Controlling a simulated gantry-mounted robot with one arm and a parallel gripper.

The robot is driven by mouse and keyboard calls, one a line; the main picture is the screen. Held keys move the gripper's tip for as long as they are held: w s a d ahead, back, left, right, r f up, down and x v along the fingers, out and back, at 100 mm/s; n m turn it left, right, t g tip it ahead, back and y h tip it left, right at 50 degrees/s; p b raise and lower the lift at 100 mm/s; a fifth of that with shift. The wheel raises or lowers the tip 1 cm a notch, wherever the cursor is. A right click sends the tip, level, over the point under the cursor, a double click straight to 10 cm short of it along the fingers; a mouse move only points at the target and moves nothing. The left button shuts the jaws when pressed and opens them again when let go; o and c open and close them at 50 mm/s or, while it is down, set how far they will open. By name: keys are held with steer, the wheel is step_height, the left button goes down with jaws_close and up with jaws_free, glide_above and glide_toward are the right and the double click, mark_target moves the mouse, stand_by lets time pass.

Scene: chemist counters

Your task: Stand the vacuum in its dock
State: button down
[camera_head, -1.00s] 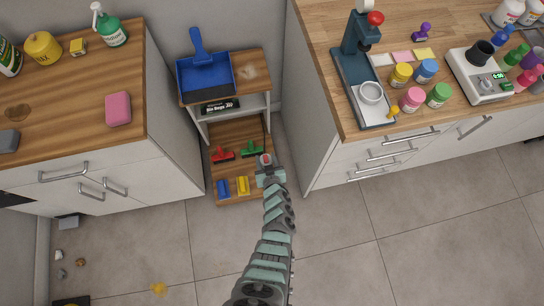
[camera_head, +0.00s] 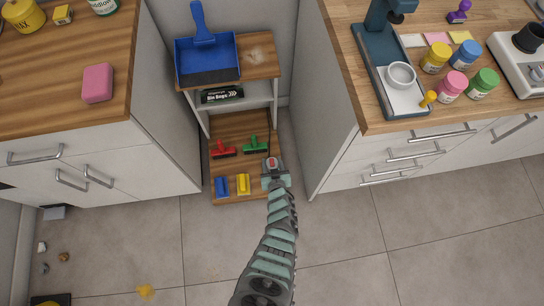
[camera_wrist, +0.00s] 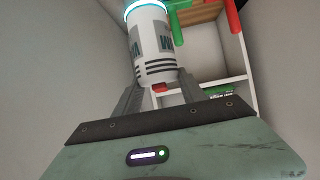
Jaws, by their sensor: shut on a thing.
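The vacuum (camera_wrist: 152,45) is a white cylinder with grey stripes, dark lettering and a glowing blue ring at one end. My gripper (camera_wrist: 160,92) is shut on it, one grey finger on each side, with a small red part between them. In the head view my gripper (camera_head: 274,174) is over the right edge of the low wooden board, and the vacuum (camera_head: 272,161) shows only as a small grey and red end. I cannot pick out the dock for certain; my gripper and arm cover part of that area.
The low board (camera_head: 231,168) carries red (camera_head: 223,148), green (camera_head: 255,145), blue (camera_head: 222,187) and yellow (camera_head: 243,184) brush-like pieces. A shelf with a blue dustpan (camera_head: 206,57) and a bin bags box (camera_head: 222,95) stands behind. The right cabinet (camera_head: 335,120) is close; floor in front is open.

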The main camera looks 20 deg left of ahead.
steer(key=shift+f+b, duration=2.55)
steer(key=shift+f, duration=0.5)
steer(key=shift+r, duration=0.1)
steer(key=c, duration=0.7)
jaws_free()
steer(key=shift+o, duration=0.2)
steer(key=shift+r, duration=0.1)
